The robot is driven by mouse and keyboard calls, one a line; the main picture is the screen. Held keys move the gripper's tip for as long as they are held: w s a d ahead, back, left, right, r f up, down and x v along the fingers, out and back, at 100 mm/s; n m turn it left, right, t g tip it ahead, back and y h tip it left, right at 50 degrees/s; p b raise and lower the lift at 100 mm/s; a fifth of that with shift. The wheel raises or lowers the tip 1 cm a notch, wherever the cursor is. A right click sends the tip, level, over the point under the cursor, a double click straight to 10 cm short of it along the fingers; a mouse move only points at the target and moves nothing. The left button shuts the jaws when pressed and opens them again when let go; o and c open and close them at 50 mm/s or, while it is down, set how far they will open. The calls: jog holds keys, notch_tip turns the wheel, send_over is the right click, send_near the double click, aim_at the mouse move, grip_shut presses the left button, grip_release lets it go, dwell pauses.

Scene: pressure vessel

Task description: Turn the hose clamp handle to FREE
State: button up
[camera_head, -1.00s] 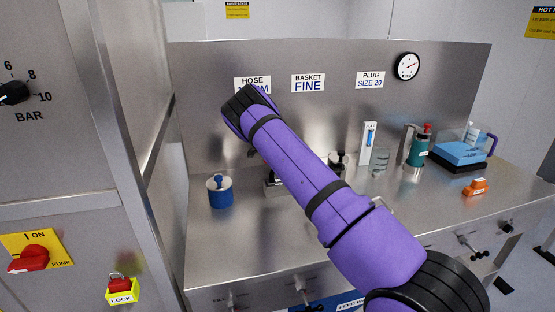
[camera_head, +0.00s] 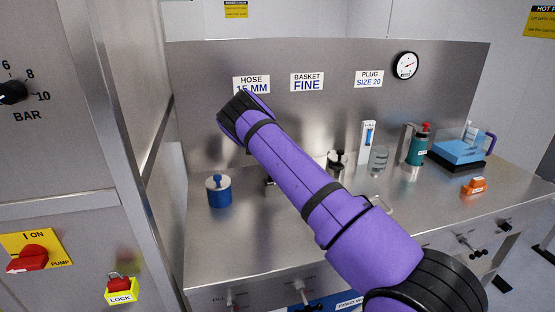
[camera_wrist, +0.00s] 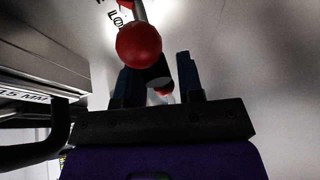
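The wrist view shows a red ball knob (camera_wrist: 138,46) on a grey rod, which I take to be the hose clamp handle. Partly cut-off black letters lie on the pale surface behind the rod; I cannot read the whole word. My gripper (camera_wrist: 157,68) shows two dark blue fingers standing apart. The ball shows just past the fingertips, nearer the left finger, and I see no grip on it. A dark piece with a small reddish patch shows between the fingers. In the head view my purple arm hides the gripper and the clamp.
A blue pot (camera_head: 219,191) stands on the steel bench (camera_head: 240,250), left of my arm. A dark-lidded container (camera_head: 337,165), a green flask (camera_head: 415,148), a blue scale (camera_head: 458,153) and an orange item (camera_head: 474,186) stand to the right. A steel cabinet borders the left.

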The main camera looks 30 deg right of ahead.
jog(key=shift+r, duration=0.15)
jog(key=v, duration=1)
jog(key=shift+r, duration=0.3)
jog(key=shift+a, duration=0.15)
